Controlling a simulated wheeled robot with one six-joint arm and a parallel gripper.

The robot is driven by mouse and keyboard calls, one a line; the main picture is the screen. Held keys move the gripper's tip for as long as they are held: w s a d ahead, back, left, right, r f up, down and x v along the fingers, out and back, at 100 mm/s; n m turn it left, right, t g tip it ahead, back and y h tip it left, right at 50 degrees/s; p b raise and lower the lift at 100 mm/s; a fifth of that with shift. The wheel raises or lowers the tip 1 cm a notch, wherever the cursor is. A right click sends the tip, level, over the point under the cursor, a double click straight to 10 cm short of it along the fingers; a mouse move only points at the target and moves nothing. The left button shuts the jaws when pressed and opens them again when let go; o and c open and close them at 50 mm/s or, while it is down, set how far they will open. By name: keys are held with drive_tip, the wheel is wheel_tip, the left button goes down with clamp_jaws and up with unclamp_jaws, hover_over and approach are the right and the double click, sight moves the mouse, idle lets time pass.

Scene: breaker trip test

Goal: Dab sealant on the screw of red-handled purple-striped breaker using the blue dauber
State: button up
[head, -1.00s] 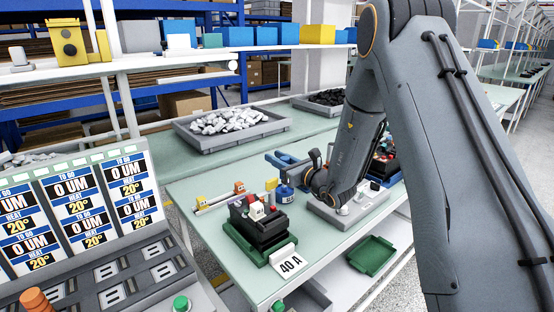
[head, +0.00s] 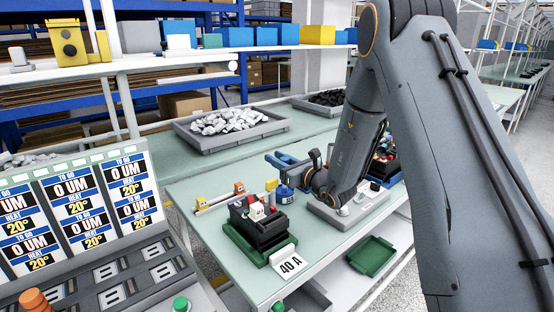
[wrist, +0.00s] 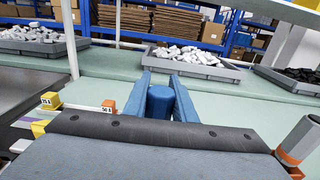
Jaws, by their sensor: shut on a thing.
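My gripper (wrist: 160,95) is shut on a blue cylinder, the blue dauber (wrist: 159,102), which stands between its two blue fingers in the wrist view. In the head view, a blue round body with a pale label (head: 285,194) shows just below the fingers, close to the table; I cannot tell whether it stands on the table. A black holder (head: 258,234) in a green tray to the front left carries small parts with white and red tops. The purple stripe and the screw are too small to make out, so I cannot pick out the red-handled breaker.
A "40 A" sign (head: 290,264) stands by the green tray (head: 236,240). A rail with yellow and orange tags (head: 218,198) lies behind. An empty green tray (head: 370,256) sits lower right. A grey bin of white parts (head: 232,126) is farther back. Table between is mostly clear.

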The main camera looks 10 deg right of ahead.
wheel_tip(320, 180, up, 7)
drive_tip(key=p, duration=0.3)
idle(0.5)
idle(0.4)
